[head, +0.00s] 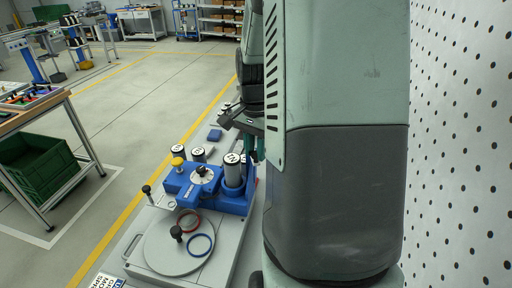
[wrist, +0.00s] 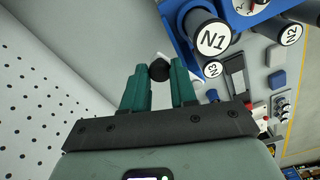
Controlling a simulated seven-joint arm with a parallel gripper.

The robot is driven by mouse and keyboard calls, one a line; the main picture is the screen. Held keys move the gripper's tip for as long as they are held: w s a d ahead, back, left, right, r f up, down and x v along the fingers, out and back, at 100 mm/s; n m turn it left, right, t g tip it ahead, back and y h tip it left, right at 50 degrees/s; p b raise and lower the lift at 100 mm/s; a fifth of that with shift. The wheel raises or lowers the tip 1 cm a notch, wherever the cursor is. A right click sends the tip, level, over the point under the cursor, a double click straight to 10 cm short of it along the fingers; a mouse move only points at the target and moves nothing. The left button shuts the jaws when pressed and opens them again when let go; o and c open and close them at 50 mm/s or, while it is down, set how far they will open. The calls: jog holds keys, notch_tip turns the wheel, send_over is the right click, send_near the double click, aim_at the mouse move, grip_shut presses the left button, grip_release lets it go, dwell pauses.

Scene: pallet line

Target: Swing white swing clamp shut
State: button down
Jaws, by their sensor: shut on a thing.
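In the wrist view my gripper (wrist: 160,75) is shut on the black knob (wrist: 159,69) of the white swing clamp (wrist: 163,56). Only a small white piece of the clamp shows beyond the knob. The knob sits between the two green fingertips, beside the blue fixture (wrist: 172,20). In the head view my gripper (head: 254,148) is at the right end of the blue fixture (head: 206,199), next to the N1 cylinder. My arm hides the clamp there, and how far it is swung cannot be told.
White-topped cylinders stand close by, with N1 (wrist: 213,38) nearest my gripper and N2 (wrist: 290,33) farther right. A grey round plate (head: 178,254) with red and blue rings lies in front of the fixture. A perforated white wall (head: 460,150) runs along the right.

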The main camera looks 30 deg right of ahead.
jog(key=w+a+m, duration=0.1)
jog(key=m, duration=0.2)
jog(key=w+a+m, duration=0.1)
jog(key=w+m, duration=0.1)
jog(key=m, duration=0.2)
jog(key=w+a+m, duration=0.1)
jog(key=a+m, duration=0.1)
jog(key=m, duration=0.2)
jog(key=shift+w, duration=0.2)
jog(key=shift+w+m, duration=0.4)
jog(key=shift+m, duration=0.35)
jog(key=shift+w+m, duration=0.35)
jog(key=shift+m, duration=0.4)
jog(key=c, duration=0.9)
grip_release()
